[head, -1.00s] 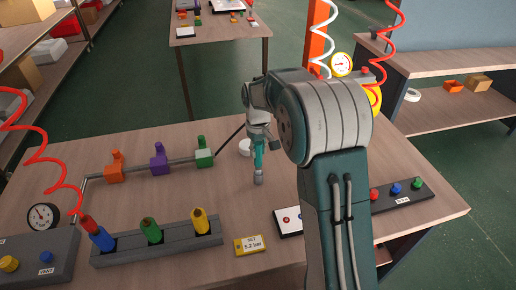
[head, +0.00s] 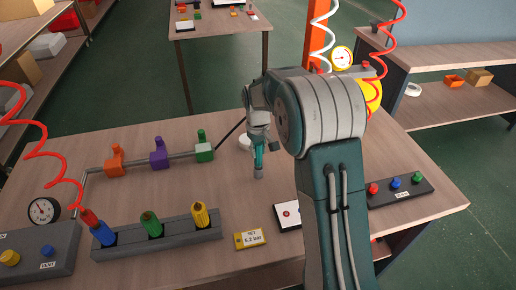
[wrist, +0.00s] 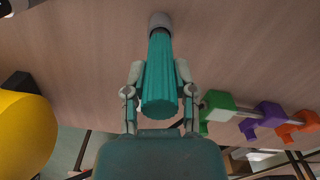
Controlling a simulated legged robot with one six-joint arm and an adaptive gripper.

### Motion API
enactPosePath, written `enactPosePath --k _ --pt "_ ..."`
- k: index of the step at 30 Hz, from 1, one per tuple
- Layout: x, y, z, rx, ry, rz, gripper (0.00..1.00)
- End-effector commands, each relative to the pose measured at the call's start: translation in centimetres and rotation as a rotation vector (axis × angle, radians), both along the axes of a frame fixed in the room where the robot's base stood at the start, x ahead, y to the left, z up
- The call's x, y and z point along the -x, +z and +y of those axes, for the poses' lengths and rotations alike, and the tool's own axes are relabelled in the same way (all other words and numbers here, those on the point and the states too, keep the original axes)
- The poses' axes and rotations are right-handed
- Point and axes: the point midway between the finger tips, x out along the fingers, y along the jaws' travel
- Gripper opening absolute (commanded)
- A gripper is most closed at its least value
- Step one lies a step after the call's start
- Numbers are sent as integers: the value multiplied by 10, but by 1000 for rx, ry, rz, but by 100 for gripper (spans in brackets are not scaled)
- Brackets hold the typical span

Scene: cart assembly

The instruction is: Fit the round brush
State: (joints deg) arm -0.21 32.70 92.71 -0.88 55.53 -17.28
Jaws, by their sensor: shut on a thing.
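My gripper (wrist: 160,92) is shut on a teal ribbed tool (wrist: 160,75) with a rounded grey end, seen between the two fingers in the wrist view. In the head view this tool (head: 258,165) hangs upright from my gripper (head: 259,148), grey end down, over the middle of the table. I cannot tell whether the end touches the table.
A rail behind carries orange (head: 115,160), purple (head: 159,153) and green (head: 204,147) blocks. A yellow "5.2 bar" label (head: 250,239) and a white pad with a red dot (head: 288,215) lie near my arm. A button strip (head: 400,191) is at right.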

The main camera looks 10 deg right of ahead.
Motion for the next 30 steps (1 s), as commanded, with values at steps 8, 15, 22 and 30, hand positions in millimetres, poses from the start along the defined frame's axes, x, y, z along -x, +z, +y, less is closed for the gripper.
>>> enactPosePath --k 8,15,22,30 --pt "0 -7 0 0 0 1 0" --pt "0 -11 0 0 0 0 0" --pt "0 -11 0 0 0 1 0" --pt "0 -11 0 0 0 0 75"
